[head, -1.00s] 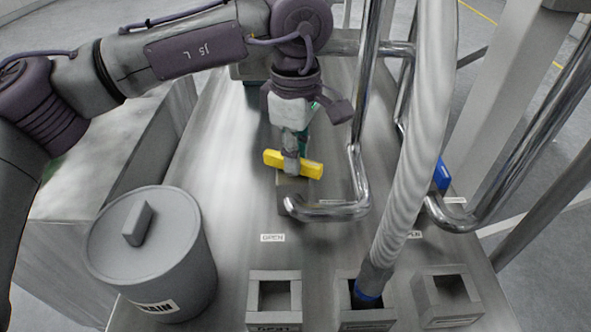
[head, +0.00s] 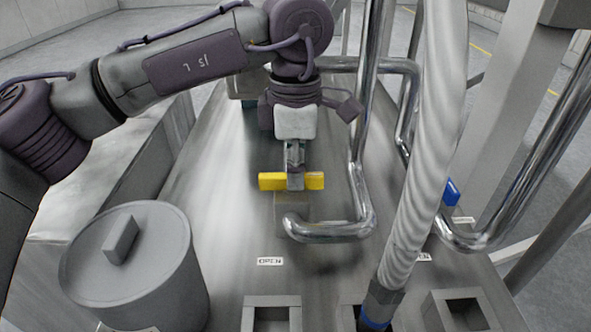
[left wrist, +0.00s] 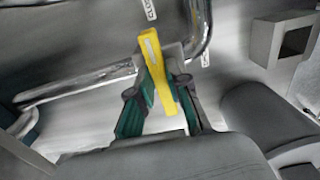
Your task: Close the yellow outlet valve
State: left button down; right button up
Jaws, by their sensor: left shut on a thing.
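The yellow outlet valve handle (head: 272,181) lies level, left to right, in the head view, above a grey block beside the bent steel pipe (head: 330,230). My left gripper (head: 295,180) reaches down over it and is shut on its middle, with yellow showing on both sides. In the left wrist view the yellow handle (left wrist: 152,50) runs between the two green-and-grey fingers (left wrist: 163,88). An OPEN label (head: 270,261) lies on the plate in front of the valve. My right gripper is not in view.
A grey lidded drum (head: 135,265) stands at the front left. A ribbed hose (head: 425,150) rises close on the right, with a blue handle (head: 451,192) beyond it. Square sockets (head: 271,315) line the front. The plate left of the valve is clear.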

pick_arm(q)
jog(key=c, duration=1.1)
grip_release()
notch_tip(320, 180, up, 12)
jog(key=shift+a+r, duration=0.1)
